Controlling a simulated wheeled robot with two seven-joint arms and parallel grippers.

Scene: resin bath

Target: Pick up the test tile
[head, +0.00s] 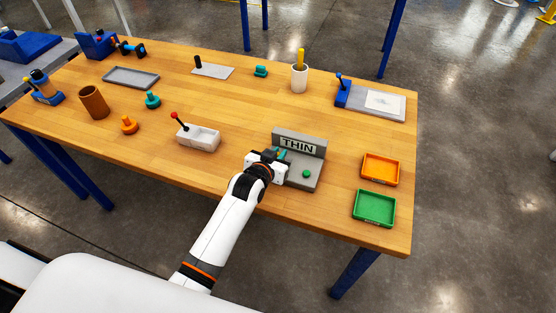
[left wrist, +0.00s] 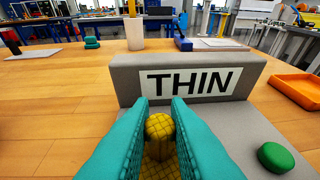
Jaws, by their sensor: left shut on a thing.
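My left gripper (head: 280,155) is at the left part of a grey stand (head: 309,181) whose upright back plate carries a sign reading THIN (head: 297,144). In the left wrist view its two teal fingers (left wrist: 160,106) are closed around a yellow piece (left wrist: 159,127) with a dark grid pattern and a rounded top. Its lower part is hidden between the fingers, and I cannot tell whether it touches the stand. No flat tile shows clearly, and I cannot tell whether this yellow piece is the test tile. My right gripper is in neither view.
A green button (head: 306,174) is on the stand, right of my gripper. An orange tray (head: 381,169) and a green tray (head: 374,208) lie near the table's right edge. A pale box with a red-knobbed lever (head: 198,138) stands to the left.

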